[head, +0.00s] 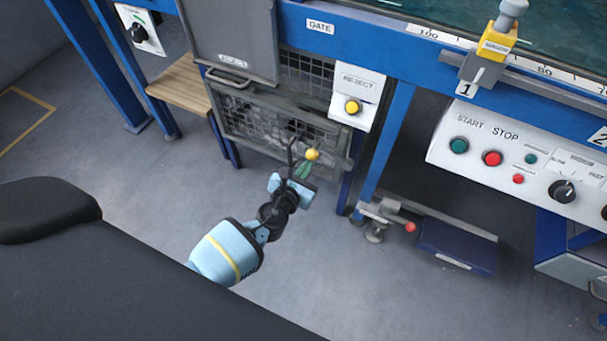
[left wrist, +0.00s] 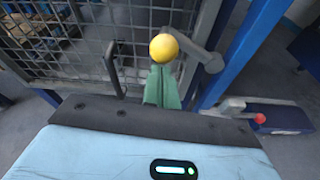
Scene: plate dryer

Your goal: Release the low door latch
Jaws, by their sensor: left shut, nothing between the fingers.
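The low door (head: 262,125) is a dark mesh panel under the gate; its mesh fills the upper left of the left wrist view (left wrist: 62,45). Its latch has a yellow ball knob (head: 312,154), on a grey arm in the left wrist view (left wrist: 205,58). My left gripper (head: 304,167) is at the door's lower right, with its green fingers shut and empty. In the left wrist view the fingertips (left wrist: 163,70) lie just below the yellow ball (left wrist: 164,47) and partly overlap it. I cannot tell whether they touch. My right gripper is out of view.
A dark bar handle (left wrist: 113,68) stands left of the fingers. A blue leg (head: 386,140) stands right of the door, with a red-knobbed lever (head: 410,227) and a blue pedal (head: 455,245) low beyond it. A wooden stool (head: 181,84) is at left. Open floor lies in front.

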